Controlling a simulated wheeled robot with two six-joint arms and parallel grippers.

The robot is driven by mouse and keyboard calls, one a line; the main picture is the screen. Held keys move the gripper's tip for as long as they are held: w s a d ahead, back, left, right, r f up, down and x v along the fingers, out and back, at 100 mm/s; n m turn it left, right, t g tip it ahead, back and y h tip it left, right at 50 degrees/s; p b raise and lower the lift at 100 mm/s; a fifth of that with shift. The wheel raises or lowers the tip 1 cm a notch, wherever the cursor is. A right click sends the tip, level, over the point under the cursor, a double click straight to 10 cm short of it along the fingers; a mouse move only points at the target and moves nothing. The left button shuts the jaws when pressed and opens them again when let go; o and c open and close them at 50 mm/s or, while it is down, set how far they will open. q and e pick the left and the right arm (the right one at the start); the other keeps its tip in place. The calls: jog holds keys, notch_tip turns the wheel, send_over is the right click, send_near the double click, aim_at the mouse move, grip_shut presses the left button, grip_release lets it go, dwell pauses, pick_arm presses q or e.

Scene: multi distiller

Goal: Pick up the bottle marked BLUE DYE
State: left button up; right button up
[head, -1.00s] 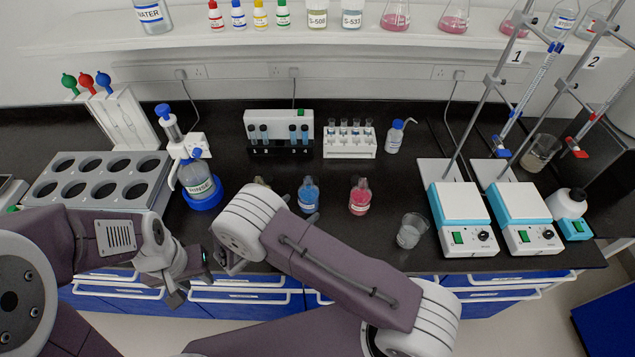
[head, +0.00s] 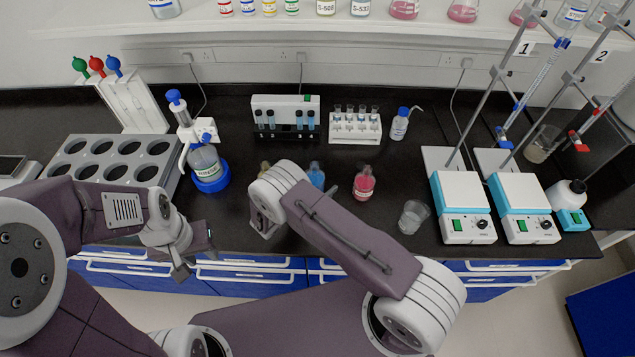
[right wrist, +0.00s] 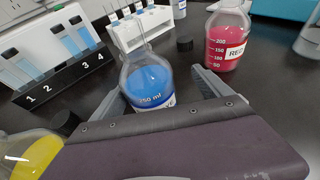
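The bottle of blue liquid (head: 316,175) stands on the black bench, its lower part hidden by my right arm in the head view. In the right wrist view the blue bottle (right wrist: 148,78) is upright with a "250 ml" mark; its label is mostly hidden by my gripper body. My right gripper (right wrist: 158,86) is open, with one finger on each side of the bottle and a gap visible on the right. Its fingers are hidden in the head view. My left gripper (head: 192,256) is open and empty near the bench's front edge, away from the bottle.
A red bottle (right wrist: 228,40) marked RED stands to the right, and a yellow bottle (right wrist: 36,152) is close at lower left. A numbered rack (right wrist: 62,75) and a white tube rack (right wrist: 136,30) stand behind. A beaker (head: 412,217) and stirrers (head: 462,200) are farther right.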

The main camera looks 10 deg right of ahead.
jog(key=shift+s+a, duration=0.1)
jog(key=c, duration=0.9)
jog(key=shift+r, duration=0.1)
grip_shut()
